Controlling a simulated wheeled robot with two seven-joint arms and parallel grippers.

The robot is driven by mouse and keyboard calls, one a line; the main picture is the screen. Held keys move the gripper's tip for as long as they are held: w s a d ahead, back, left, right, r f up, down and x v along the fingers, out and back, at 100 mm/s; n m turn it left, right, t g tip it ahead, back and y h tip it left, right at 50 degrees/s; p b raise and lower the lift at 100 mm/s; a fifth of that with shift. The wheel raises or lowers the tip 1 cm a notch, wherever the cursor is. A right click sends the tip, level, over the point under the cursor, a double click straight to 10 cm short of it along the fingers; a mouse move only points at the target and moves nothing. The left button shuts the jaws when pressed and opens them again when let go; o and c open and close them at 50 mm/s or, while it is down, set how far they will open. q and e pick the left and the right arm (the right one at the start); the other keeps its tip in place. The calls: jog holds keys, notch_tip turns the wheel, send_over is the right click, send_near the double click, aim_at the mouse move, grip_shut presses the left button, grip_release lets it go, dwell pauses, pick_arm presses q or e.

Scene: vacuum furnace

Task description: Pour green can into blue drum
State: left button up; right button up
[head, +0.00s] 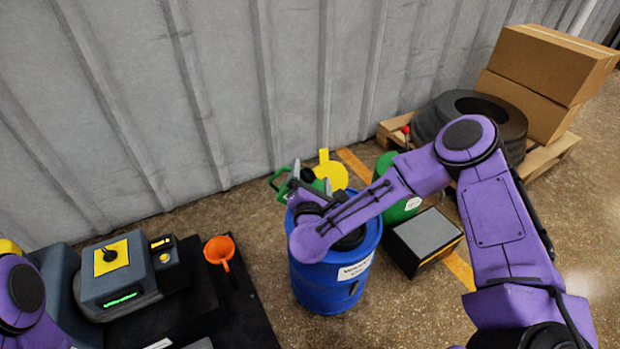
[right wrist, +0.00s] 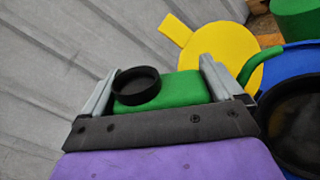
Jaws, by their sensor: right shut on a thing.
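The blue drum (head: 325,287) stands upright on the floor with a white label on its front. In the right wrist view the drum's blue rim (right wrist: 308,58) and dark opening lie at the right edge. My right gripper (head: 303,178) is shut on the green can (head: 280,186), held near the drum's back left rim. In the right wrist view the can (right wrist: 185,90) sits between the two grey fingers, with a black round mouth or cap on it. My arm hides much of the can and drum top in the head view. My left gripper is out of view.
A yellow disc with a tab (head: 331,172) is just behind the drum. A green container (head: 401,208) and a dark box (head: 425,240) stand to the right. An orange funnel (head: 219,250) and control box (head: 118,270) are left. A grey wall (head: 225,90) closes the back.

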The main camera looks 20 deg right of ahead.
jog(key=shift+d+r+m, duration=0.1)
jog(key=shift+r+m, duration=0.1)
jog(key=shift+m, duration=0.1)
jog(key=shift+s+d+r+m+b, duration=0.2)
jog(key=shift+d+r+m+b, duration=0.15)
jog(key=shift+r+m, duration=0.3)
jog(key=shift+s+d+r+m+b, duration=0.15)
jog(key=shift+d+r+m+b, duration=0.2)
jog(key=shift+m, duration=0.5)
jog(key=shift+s+d+r+m+b, duration=0.35)
jog(key=shift+d+r+m, duration=0.2)
jog(key=shift+m, duration=0.3)
jog(key=shift+s+d+r+m+b, duration=0.2)
jog(key=shift+d+r+m+b, duration=0.3)
jog(key=shift+m, duration=0.35)
dwell(4.5)
